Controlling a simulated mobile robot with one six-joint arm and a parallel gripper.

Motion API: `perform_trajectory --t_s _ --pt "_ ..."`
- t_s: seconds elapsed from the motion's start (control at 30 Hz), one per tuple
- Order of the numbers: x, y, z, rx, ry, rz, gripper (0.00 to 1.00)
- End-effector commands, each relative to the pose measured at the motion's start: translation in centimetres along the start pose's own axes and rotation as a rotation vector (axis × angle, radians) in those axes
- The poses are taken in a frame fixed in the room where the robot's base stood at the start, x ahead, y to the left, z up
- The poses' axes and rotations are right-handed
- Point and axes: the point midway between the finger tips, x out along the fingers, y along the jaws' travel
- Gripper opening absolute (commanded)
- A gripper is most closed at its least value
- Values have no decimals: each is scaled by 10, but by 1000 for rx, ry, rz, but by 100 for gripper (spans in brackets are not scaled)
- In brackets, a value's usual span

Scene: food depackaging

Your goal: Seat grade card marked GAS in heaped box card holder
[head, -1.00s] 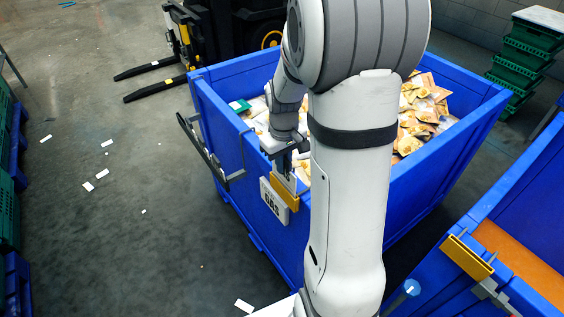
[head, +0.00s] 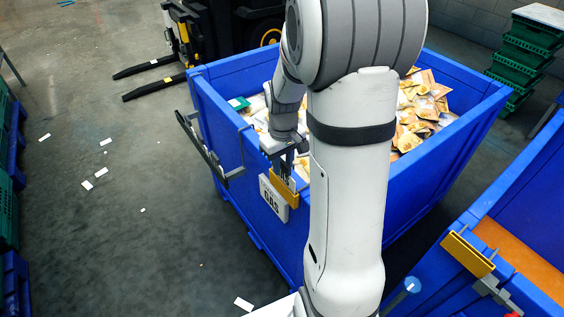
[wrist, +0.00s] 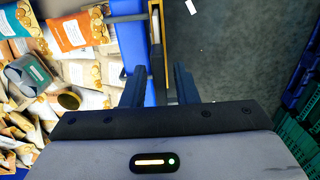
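The white grade card marked GAS (head: 272,199) stands upright at the yellow card holder (head: 286,191) on the outer side of the blue heaped box (head: 239,158). In the head view the card lies against the holder's outer face; how deep it sits I cannot tell. My gripper (head: 284,170) is just above the holder. The holder's upper edge (wrist: 157,50) shows just beyond the gap.
The box is heaped with food packets (head: 420,108). A dark handle bar (head: 203,148) sticks out from its left side. Another blue box (head: 548,190) with a yellow holder (head: 467,254) stands at lower right. A forklift (head: 190,50) is behind. Floor at left is mostly clear, with paper scraps.

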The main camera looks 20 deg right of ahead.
Motion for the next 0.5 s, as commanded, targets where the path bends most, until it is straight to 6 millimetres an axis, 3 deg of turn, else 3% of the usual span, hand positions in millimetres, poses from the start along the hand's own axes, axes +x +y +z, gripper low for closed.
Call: perform_trajectory --t_s 0.3,0.5 --pt "-1 0 0 -1 0 0 32" --pt "-19 0 -1 -1 3 1 32"
